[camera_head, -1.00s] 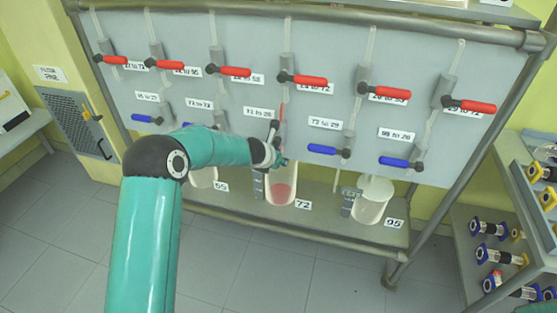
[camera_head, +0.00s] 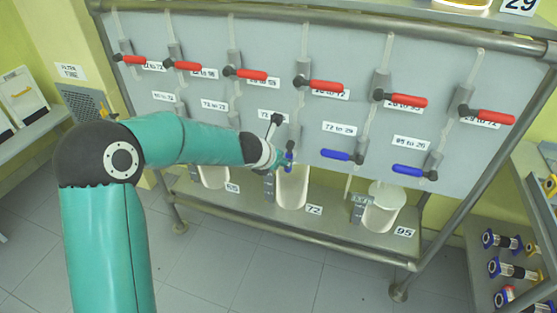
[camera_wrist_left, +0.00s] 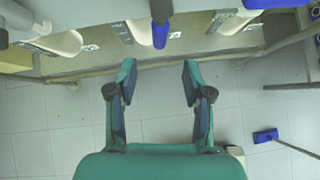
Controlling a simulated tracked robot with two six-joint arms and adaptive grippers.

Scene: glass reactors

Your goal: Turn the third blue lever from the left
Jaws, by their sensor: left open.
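The third blue lever (camera_head: 289,157) is on the grey panel above vessel 72, partly hidden by my left gripper (camera_head: 284,163). It appears to hang downward, unlike the sideways fourth blue lever (camera_head: 342,155) and fifth blue lever (camera_head: 408,169). The first two blue levers are hidden behind my arm. In the left wrist view, a blue lever (camera_wrist_left: 160,33) is ahead of my left gripper (camera_wrist_left: 158,82), in line with the gap between its open fingers. The fingers are empty and apart from the lever. My right gripper is not in view.
Several red levers (camera_head: 251,74) line the panel above. White vessels stand on the shelf below, including vessel 72 (camera_head: 293,187). A rack with cylinders (camera_head: 513,270) is at the right. The floor in front is clear, apart from a blue-headed tool (camera_wrist_left: 265,135).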

